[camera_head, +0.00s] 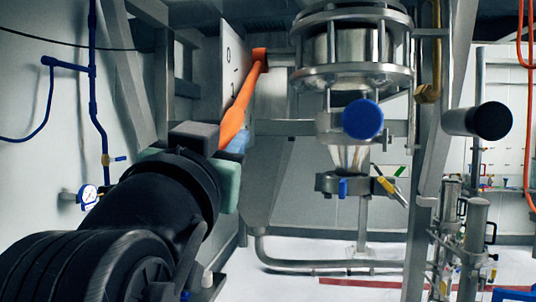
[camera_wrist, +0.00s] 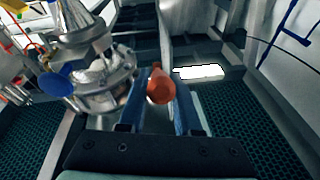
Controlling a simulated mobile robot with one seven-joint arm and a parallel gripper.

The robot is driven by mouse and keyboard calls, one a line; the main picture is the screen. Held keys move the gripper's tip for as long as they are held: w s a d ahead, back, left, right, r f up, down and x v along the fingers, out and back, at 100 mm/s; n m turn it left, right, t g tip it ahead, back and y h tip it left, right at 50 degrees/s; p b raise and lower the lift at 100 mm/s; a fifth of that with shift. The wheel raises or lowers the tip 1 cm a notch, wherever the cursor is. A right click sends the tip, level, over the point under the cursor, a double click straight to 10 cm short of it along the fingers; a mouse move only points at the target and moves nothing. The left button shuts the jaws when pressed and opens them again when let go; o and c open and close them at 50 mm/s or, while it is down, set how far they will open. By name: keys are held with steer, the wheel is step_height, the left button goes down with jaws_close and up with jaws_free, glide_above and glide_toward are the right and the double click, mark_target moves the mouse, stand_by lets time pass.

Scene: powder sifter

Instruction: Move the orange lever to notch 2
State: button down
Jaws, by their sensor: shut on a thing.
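The orange lever (camera_head: 240,105) runs from its pivot at upper right down and left to its wide handle end, in front of a pale plate (camera_head: 229,75). The plate shows the mark 0 near its top and what looks like a 1 below it; I see no 2, and the lower plate is covered by the lever and my arm. My gripper (camera_head: 226,145) is at the lower end of the lever. In the wrist view the end of the lever (camera_wrist: 160,88) sits between the two blue fingers of my gripper (camera_wrist: 160,100), which are shut on it.
The steel sifter vessel (camera_head: 345,75) with a blue round cap (camera_head: 362,119) stands right of the lever. A grey frame post (camera_head: 135,75) and a blue pipe (camera_head: 98,110) with a gauge (camera_head: 89,194) are at left. Open floor (camera_head: 310,250) shows below.

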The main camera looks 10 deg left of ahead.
steer(key=shift+w+f, duration=0.15)
steer(key=shift+f, duration=0.1)
steer(key=c, duration=0.6)
jaws_free()
steer(key=b+v, duration=0.5)
steer(key=v, duration=0.8)
steer(key=shift+b, duration=0.35)
steer(key=shift+f, duration=0.1)
